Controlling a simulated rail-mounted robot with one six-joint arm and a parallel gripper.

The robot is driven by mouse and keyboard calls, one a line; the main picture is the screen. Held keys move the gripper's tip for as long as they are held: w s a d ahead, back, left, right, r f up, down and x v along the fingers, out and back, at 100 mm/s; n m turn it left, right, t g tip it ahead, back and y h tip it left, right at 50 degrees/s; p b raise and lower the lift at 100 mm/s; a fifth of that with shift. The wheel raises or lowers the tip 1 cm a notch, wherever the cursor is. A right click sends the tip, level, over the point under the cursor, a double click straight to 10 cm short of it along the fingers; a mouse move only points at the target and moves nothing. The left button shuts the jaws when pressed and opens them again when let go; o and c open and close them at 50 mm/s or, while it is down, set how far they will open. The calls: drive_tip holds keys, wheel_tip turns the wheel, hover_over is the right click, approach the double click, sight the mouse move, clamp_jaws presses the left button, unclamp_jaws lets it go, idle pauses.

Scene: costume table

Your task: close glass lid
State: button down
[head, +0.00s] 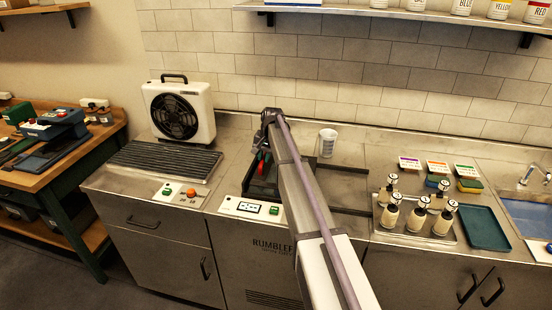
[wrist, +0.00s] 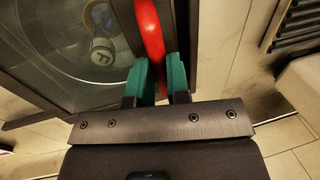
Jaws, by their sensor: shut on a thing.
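The glass lid (wrist: 65,55) is a clear pane in a dark frame with a curved red handle (wrist: 149,30) at its edge. My gripper (wrist: 160,80) has its green fingertips shut on the red handle. Through the glass a round fitting (wrist: 101,50) shows, blurred. In the head view the red handle (head: 267,156) shows beside my arm, over the dark machine marked RUMBLE. My arm hides much of the lid, and I cannot tell how far it is tilted.
A control panel (head: 249,208) is at the machine's front. A fan unit (head: 180,112) and ribbed drainer (head: 165,160) stand left. A white cup (head: 327,143) stands behind. Pump bottles (head: 416,222) and a teal tray (head: 484,228) are right.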

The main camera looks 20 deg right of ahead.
drive_tip(key=shift+w+a, duration=0.5)
drive_tip(key=shift+a, duration=0.2)
drive_tip(key=c, duration=1.1)
unclamp_jaws()
drive_tip(key=shift+a, duration=0.15)
drive_tip(key=shift+r, duration=0.1)
wheel_tip(320, 180, up, 10)
drive_tip(key=s+d+p, duration=0.1)
drive_tip(key=d+p, duration=0.1)
drive_tip(key=p, duration=0.8)
drive_tip(key=shift+r+p, duration=0.25)
drive_tip(key=shift+p, duration=0.1)
drive_tip(key=shift+s, duration=0.1)
